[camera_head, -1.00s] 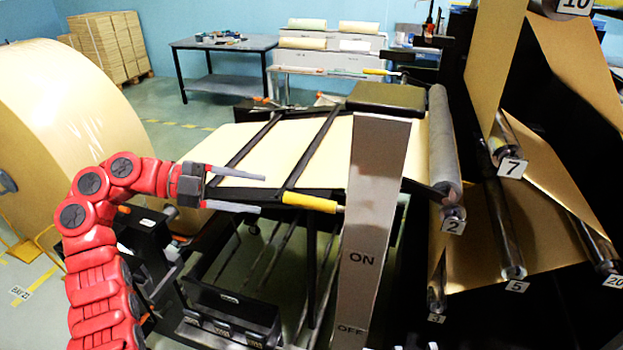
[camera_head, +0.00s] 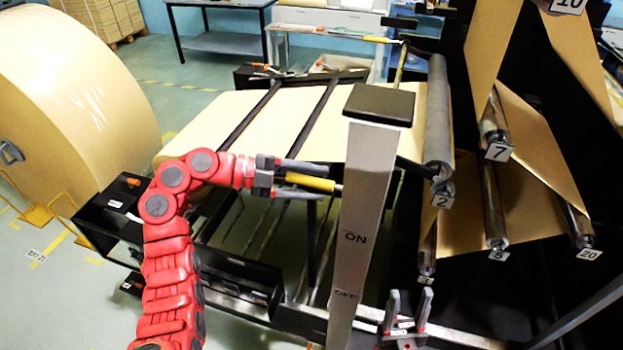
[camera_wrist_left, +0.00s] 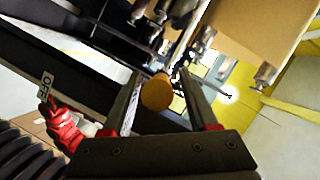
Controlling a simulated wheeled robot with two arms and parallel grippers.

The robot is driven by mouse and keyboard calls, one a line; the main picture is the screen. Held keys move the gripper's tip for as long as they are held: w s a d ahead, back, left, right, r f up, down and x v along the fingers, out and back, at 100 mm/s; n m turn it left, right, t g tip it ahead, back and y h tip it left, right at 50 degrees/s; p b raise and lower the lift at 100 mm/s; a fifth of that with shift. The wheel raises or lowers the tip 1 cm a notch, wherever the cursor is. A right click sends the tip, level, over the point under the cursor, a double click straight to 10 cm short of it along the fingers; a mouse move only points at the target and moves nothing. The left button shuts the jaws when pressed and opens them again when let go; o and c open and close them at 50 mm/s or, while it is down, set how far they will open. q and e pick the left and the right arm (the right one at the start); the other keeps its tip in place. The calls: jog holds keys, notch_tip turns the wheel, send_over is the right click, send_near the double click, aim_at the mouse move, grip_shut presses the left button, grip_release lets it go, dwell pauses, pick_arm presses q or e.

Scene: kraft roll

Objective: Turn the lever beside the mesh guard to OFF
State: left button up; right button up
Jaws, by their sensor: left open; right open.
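My right gripper (camera_head: 407,308) is open and empty, pointing up, right of the post's lower part. I cannot make out the mesh guard.
A dark cap (camera_head: 379,104) tops the post. A large kraft roll (camera_head: 70,100) stands at left. Black boxes (camera_head: 235,275) lie below my left arm. Numbered rollers fill the right.

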pick_arm(q)
grip_shut()
dwell(1.4)
